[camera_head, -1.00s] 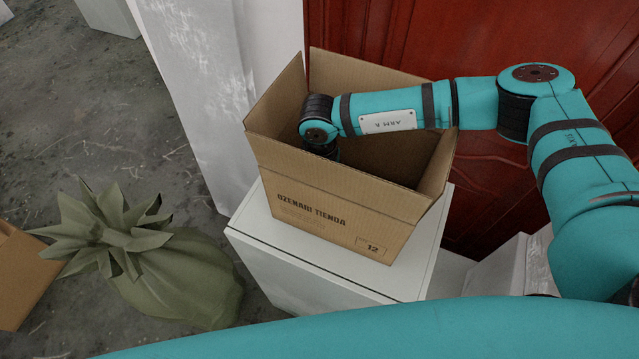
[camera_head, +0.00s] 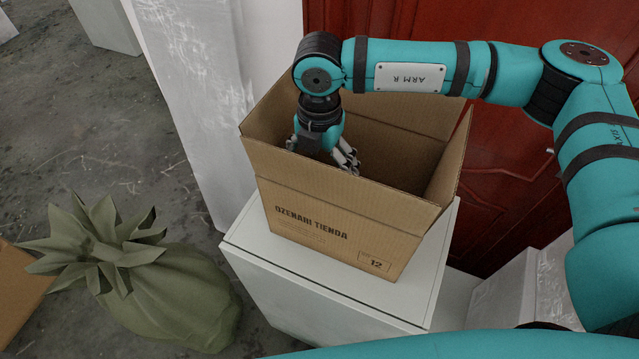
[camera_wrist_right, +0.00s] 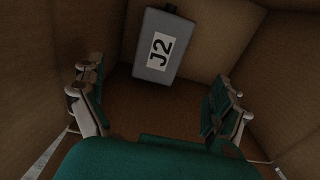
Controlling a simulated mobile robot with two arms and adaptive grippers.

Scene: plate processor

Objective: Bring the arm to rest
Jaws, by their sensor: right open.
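My right gripper (camera_head: 342,158) points down inside the top of an open cardboard box, its wrist above the rim. In the right wrist view the gripper (camera_wrist_right: 158,108) is open, its fingers wide apart with nothing between them. A grey block labelled J2 (camera_wrist_right: 157,45) lies in the box beyond the fingers, apart from them. The block is hidden in the head view. My left gripper is not in view.
The cardboard box (camera_head: 330,225) stands on a white cabinet (camera_head: 300,290). A white pillar (camera_head: 195,100) is to its left and a red panelled door (camera_head: 500,190) behind. A green tied sack (camera_head: 165,295) and another carton (camera_head: 15,295) are on the floor at left.

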